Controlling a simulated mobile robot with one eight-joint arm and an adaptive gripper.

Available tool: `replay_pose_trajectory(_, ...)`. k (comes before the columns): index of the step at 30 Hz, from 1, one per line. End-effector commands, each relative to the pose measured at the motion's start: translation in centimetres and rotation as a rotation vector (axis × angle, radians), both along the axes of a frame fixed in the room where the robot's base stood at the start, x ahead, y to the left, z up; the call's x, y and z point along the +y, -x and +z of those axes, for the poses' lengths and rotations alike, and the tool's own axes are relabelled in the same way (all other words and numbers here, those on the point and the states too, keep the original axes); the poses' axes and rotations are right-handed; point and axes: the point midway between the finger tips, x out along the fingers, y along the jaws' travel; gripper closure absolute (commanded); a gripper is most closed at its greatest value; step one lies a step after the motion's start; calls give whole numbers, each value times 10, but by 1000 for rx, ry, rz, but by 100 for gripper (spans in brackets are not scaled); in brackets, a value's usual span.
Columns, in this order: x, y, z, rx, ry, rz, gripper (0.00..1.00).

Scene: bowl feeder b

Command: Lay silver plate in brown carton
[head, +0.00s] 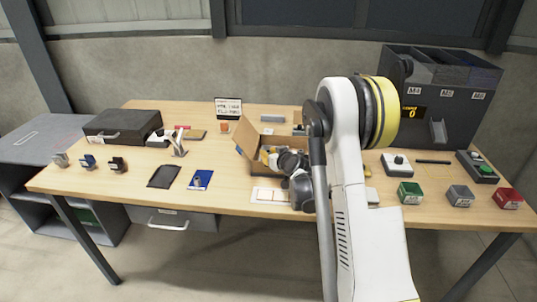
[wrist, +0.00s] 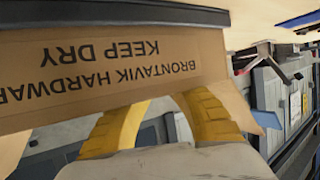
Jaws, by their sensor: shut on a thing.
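The brown carton (head: 246,139) stands open on the table, flaps spread. In the wrist view a carton flap (wrist: 110,75) with upside-down print fills the upper left. My gripper (head: 268,156) is at the carton's opening, its wrist coming in from the right. In the wrist view its yellow fingers (wrist: 165,112) run up behind the flap, so their tips are hidden. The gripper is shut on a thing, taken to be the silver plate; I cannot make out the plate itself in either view. The carton's inside is mostly covered by my gripper.
A black case (head: 122,124) and a lamp-like stand (head: 180,142) are on the left. A dark pad (head: 164,177) and a blue card (head: 200,179) lie left of the carton. Green (head: 410,192), grey (head: 460,195) and red (head: 508,198) bins line the right front edge.

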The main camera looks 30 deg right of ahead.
Motion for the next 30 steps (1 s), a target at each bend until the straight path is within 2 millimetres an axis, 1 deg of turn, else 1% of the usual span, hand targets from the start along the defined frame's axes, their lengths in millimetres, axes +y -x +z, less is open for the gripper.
replay_pose_trajectory(1, 1, 1, -5, 5, 3, 3, 100)
replay_pose_trajectory(6, 1, 2, -8, 9, 4, 6, 100)
replay_pose_trajectory(7, 1, 2, -9, 10, 5, 7, 78)
replay_pose_trajectory(8, 1, 2, -9, 10, 6, 7, 69)
replay_pose_trajectory(9, 1, 2, -9, 11, 7, 7, 62)
replay_pose_trajectory(18, 2, 2, -9, 12, 10, 9, 62)
replay_pose_trajectory(20, 1, 2, -6, 12, 10, 9, 62)
replay_pose_trajectory(23, 1, 2, 5, 11, 10, 8, 62)
replay_pose_trajectory(26, 3, 21, 14, 9, 6, 6, 62)
replay_pose_trajectory(30, 5, 54, 28, 9, 4, 4, 62)
